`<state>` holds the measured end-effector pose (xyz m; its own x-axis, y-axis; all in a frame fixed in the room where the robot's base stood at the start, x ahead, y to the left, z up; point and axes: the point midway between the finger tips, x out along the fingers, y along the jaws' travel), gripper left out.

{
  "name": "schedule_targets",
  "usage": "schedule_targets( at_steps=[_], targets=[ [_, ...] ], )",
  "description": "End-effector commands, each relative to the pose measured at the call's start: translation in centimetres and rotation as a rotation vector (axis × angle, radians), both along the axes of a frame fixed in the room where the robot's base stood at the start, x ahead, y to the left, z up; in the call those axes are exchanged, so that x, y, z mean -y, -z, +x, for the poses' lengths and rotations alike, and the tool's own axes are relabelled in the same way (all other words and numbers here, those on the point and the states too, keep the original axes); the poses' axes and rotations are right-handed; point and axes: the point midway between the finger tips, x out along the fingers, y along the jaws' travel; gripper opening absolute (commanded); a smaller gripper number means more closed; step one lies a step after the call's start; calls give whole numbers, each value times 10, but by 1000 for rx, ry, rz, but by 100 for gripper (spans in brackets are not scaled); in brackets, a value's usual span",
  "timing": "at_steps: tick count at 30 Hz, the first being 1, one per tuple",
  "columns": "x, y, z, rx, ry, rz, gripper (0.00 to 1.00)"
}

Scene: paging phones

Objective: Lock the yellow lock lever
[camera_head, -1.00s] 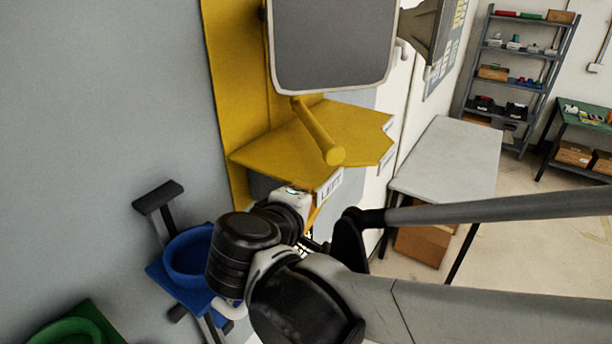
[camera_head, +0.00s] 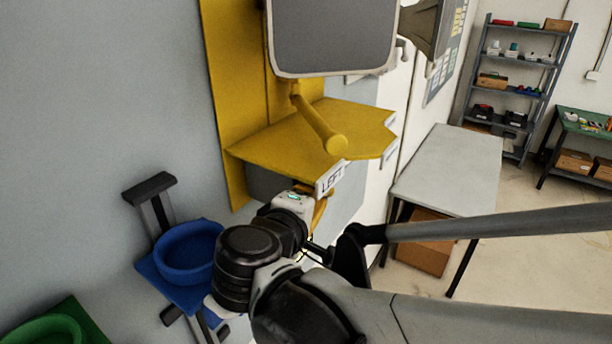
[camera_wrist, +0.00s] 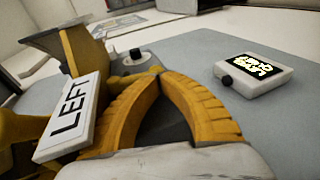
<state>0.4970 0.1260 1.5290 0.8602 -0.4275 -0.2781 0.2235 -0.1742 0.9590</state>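A yellow lever (camera_head: 320,124) with a rounded end sticks out over the yellow shelf (camera_head: 270,145), below a grey screen. Whether this is the lock lever I cannot tell for sure. A white LEFT sign (camera_head: 332,178) hangs at the shelf's front edge and shows large in the wrist view (camera_wrist: 73,115). My gripper (camera_head: 322,208) is just below the sign in the head view, partly hidden by my arm. In the wrist view its ridged orange fingers (camera_wrist: 158,76) meet at the tips, with nothing clearly between them. Yellow parts and a grey knob (camera_wrist: 131,58) lie just behind the tips.
A small white box with a lit display (camera_wrist: 255,75) stands on the grey panel to the right of the fingers. A blue holder (camera_head: 188,255) and a green one (camera_head: 45,330) are at lower left. A grey table (camera_head: 452,165) is at the right.

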Motion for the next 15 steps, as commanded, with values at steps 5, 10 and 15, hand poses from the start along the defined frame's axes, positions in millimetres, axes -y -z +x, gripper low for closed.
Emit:
schedule_targets(
  at_steps=[5, 10, 15],
  targets=[
    [0, 0, 0, 0, 0, 0, 0],
    [-3, -2, -5, 0, -1, -1, 0],
    [-15, -9, -29, 0, -5, 0, 0]
  ],
)
